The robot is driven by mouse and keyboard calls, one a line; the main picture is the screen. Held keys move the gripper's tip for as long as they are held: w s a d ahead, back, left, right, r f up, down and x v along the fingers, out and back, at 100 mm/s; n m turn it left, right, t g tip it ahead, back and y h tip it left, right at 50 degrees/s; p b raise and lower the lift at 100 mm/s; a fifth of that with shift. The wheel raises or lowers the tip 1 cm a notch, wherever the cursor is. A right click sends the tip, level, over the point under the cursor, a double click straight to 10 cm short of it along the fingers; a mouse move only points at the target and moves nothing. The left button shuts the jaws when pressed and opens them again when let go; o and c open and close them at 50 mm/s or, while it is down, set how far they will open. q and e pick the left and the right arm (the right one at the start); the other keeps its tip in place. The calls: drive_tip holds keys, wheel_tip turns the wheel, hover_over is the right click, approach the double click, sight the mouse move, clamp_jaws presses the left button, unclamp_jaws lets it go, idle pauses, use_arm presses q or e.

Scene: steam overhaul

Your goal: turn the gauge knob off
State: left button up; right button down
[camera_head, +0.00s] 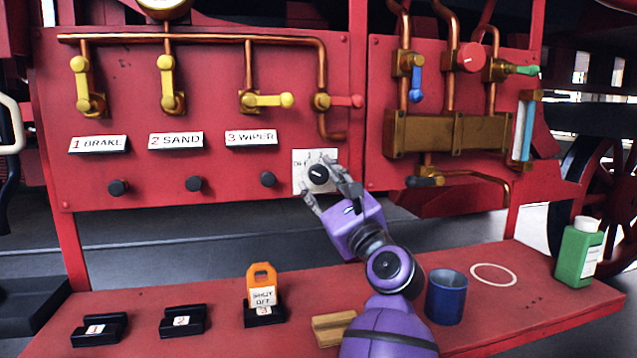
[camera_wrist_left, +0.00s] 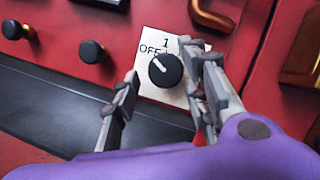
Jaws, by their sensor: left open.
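The gauge knob (camera_head: 318,174) is a round black knob on a white plate (camera_head: 301,184) low on the red panel. In the left wrist view the knob (camera_wrist_left: 165,70) has a white line slanting from upper left to lower right, its upper-left end towards the OFF lettering. A "1" shows above; the plate's right side is partly hidden by a finger. My left gripper (camera_head: 323,181) is open in front of the plate. In the wrist view its fingers (camera_wrist_left: 162,68) stand either side of the knob, with visible gaps; I cannot tell the depth between them. My right gripper is not in view.
Black pegs (camera_head: 268,179) sit left of the plate, below the BRAKE, SAND and WIPER labels. A red-handled valve (camera_head: 345,101) is above it. On the red shelf are an orange shut-off tag (camera_head: 261,286), a wooden block (camera_head: 331,327), a blue cup (camera_head: 446,298) and a green bottle (camera_head: 577,254).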

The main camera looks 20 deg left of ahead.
use_arm(q)
drive_tip(key=v, duration=1.1)
drive_tip(key=shift+a, duration=0.1)
